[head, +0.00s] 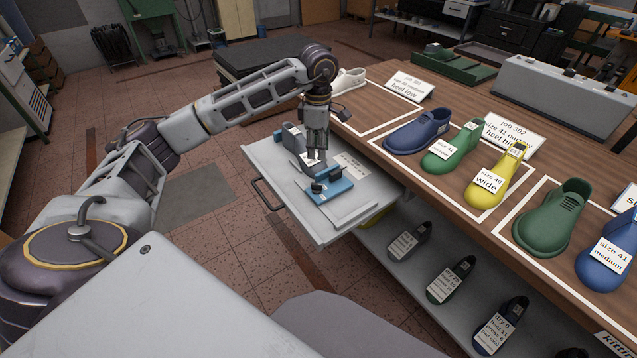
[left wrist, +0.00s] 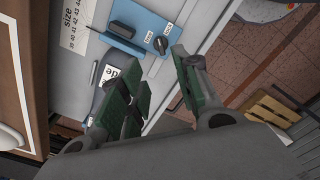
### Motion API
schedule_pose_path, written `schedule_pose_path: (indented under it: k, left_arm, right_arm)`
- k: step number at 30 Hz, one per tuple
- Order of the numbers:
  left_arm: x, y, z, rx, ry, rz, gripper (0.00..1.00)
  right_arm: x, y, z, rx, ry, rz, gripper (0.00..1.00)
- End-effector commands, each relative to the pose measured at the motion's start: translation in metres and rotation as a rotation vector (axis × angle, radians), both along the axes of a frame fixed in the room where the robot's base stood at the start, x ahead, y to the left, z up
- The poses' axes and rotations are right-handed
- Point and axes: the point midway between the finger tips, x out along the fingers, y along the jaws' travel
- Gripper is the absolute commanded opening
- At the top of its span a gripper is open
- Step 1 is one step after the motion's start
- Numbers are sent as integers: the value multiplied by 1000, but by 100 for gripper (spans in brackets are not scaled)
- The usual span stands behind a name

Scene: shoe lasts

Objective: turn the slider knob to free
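A blue slider block (head: 331,190) lies on the pulled-out grey drawer tray (head: 272,172). The slider knob (head: 317,187) is round and black at its left end; it also shows in the left wrist view (left wrist: 160,44), with two small white labels beside it, whose words I cannot read surely. A black block (left wrist: 124,29) sits on the same blue piece. My left gripper (head: 317,154) points down above the tray, just behind the blue block. In the left wrist view its fingers (left wrist: 156,76) are apart with nothing between them, clear of the knob. My right gripper is not in view.
A grey shoe last (head: 293,138) stands on the tray beside my left gripper. A white size card (head: 352,165) lies to the right. The wooden bench (head: 470,225) carries several coloured lasts, with more on the shelf below. Floor is free left of the tray.

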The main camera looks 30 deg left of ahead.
Motion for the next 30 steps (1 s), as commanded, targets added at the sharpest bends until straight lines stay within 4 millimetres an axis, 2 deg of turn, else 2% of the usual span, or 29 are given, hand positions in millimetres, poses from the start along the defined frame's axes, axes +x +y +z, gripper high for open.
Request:
schedule_pose_path:
  k: [8, 14, 30]
  left_arm:
    - [0, -1, -3, -1, 1, -2, 32]
    - [0, -1, -15, -2, 2, -2, 32]
    - [-1, -1, -83, -2, 2, -1, 32]
  right_arm:
    - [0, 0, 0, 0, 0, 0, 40]
    - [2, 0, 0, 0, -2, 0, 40]
    - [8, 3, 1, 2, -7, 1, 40]
